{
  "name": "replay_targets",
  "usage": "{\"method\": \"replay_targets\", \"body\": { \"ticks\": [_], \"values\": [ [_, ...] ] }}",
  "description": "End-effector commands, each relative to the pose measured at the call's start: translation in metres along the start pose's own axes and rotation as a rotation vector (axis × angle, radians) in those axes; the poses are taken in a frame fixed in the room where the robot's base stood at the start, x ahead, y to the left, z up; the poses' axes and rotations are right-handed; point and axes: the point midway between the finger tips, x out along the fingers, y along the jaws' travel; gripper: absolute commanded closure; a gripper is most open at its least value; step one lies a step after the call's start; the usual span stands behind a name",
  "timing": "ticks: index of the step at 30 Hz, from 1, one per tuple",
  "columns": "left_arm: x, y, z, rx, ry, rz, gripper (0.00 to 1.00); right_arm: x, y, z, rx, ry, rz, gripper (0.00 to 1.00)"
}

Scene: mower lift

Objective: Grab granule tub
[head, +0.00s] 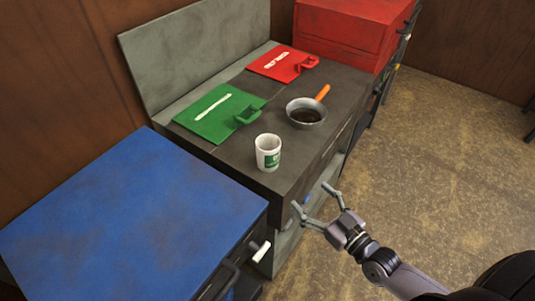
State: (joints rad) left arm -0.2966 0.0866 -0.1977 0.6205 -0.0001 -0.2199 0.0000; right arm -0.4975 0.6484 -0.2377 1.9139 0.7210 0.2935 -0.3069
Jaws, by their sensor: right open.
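A white tub (268,152) with a green label stands upright near the front left part of the dark bench top; it looks like the granule tub, but I cannot read the label. Its top looks open. My right gripper (315,202) is open and empty. It is in front of the bench edge, below and to the right of the tub in the picture, and apart from it. My left gripper does not show.
On the bench top (200,146) lie a green board (205,112) and a red board (272,62), each with a handle, and a pan (305,113) with an orange handle. A blue cabinet (130,215) stands left, a red chest (350,30) behind. The floor at right is clear.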

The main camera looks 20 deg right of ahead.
Motion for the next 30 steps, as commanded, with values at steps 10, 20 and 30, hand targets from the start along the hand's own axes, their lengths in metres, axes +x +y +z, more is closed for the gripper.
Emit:
{"method": "replay_targets", "body": {
  "ticks": [10,20,30],
  "values": [
    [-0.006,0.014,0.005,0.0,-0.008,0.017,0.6,0.041,-0.006,-0.027,0.009,0.049,-0.013,0.23],
    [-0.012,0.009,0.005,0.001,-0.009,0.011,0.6,0.104,-0.008,-0.028,0.009,0.045,-0.015,0.23],
    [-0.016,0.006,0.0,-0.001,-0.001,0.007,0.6,0.132,-0.009,-0.03,0.009,0.044,-0.015,0.23]
  ]
}}
